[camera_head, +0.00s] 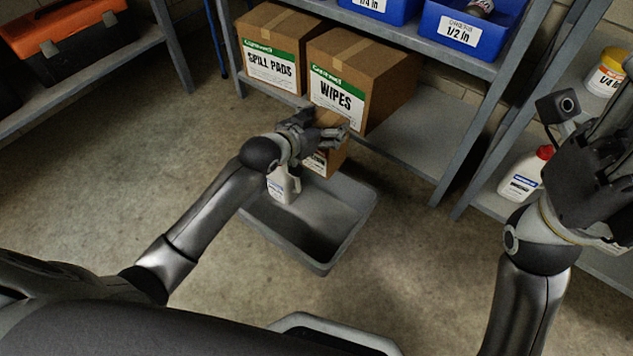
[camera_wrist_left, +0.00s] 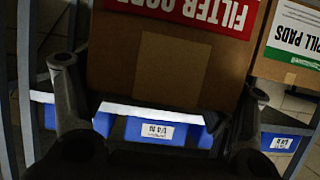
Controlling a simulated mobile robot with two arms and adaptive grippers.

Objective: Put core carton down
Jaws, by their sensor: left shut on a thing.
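The core carton is a small brown box. In the head view, the core carton (camera_head: 333,158) is mostly hidden behind my left gripper (camera_head: 322,131). In the left wrist view, the core carton (camera_wrist_left: 150,65) fills the upper middle, with a red label reading "FILTER CO…" upside down. My left gripper is shut on it, with one finger on each side. The carton is just in front of the wipes box and over the back of the grey tote (camera_head: 325,262); contact with either is unclear. My right gripper (camera_head: 604,125) is at the right edge, partly cut off.
A white bottle (camera_head: 283,186) stands in the tote's left part. The spill pads box (camera_head: 271,66) and wipes box (camera_head: 337,97) sit on the lower shelf (camera_head: 420,140), which is bare to their right. Blue bins (camera_head: 462,28) stand above. A rack post separates another white bottle (camera_head: 523,178).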

